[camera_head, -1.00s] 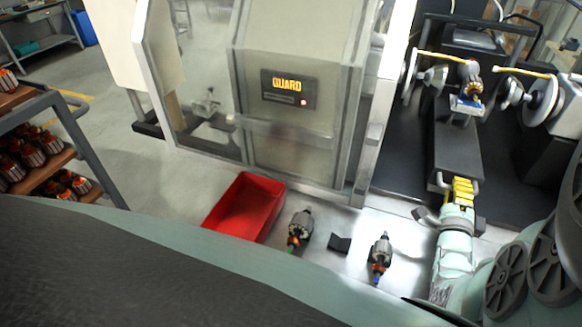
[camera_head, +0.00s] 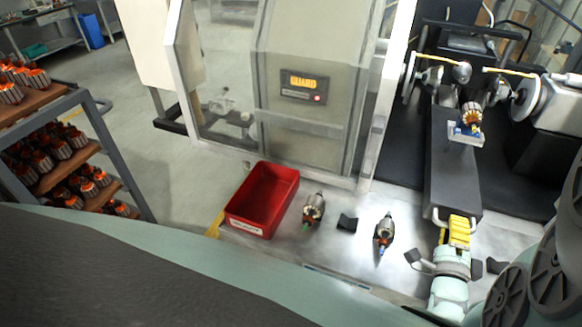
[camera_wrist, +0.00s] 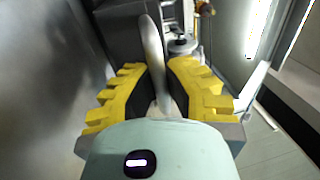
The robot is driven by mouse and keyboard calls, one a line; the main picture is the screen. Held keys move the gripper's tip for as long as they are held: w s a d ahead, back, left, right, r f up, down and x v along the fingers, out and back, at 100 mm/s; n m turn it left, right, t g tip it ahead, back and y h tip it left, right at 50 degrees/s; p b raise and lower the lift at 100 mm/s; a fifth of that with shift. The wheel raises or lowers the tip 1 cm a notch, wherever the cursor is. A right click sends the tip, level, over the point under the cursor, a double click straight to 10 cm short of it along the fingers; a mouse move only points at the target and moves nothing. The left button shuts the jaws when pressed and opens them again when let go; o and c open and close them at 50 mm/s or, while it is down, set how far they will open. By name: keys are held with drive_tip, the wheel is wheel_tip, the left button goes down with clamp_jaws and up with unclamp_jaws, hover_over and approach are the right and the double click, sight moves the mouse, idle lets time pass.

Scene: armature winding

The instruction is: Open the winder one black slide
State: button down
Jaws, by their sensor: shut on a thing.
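The winder's black slide (camera_head: 452,170) lies between the two winding heads at the right of the head view. A small blue and white holder (camera_head: 468,133) on the slide bears an armature (camera_head: 471,114), which sits in front of the line between the heads. A pale metal handle (camera_head: 436,216) is at the slide's near end. My gripper (camera_head: 458,230) is shut on this handle, with its yellow fingers around it. In the wrist view the curved handle (camera_wrist: 153,60) runs between the yellow fingers (camera_wrist: 163,85), and the fingers hide part of it.
A red bin (camera_head: 262,200), two armatures (camera_head: 313,209) (camera_head: 384,233) and a small black block (camera_head: 347,222) are on the metal table left of my gripper. The guarded machine (camera_head: 310,90) stands behind. A rack of armatures (camera_head: 90,165) is at far left.

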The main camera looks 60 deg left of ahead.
drive_tip(key=r+v, duration=0.2)
drive_tip(key=v, duration=0.8)
drive_tip(key=r+v, duration=0.1)
drive_tip(key=v, duration=1)
drive_tip(key=shift+s+d+r, duration=0.25)
drive_tip(key=shift+s+r, duration=0.1)
drive_tip(key=shift+r, duration=0.05)
drive_tip(key=c, duration=1)
unclamp_jaws()
drive_tip(key=v, duration=0.7)
drive_tip(key=shift+s, duration=0.2)
drive_tip(key=shift+d+f, duration=0.1)
drive_tip(key=shift+d, duration=0.05)
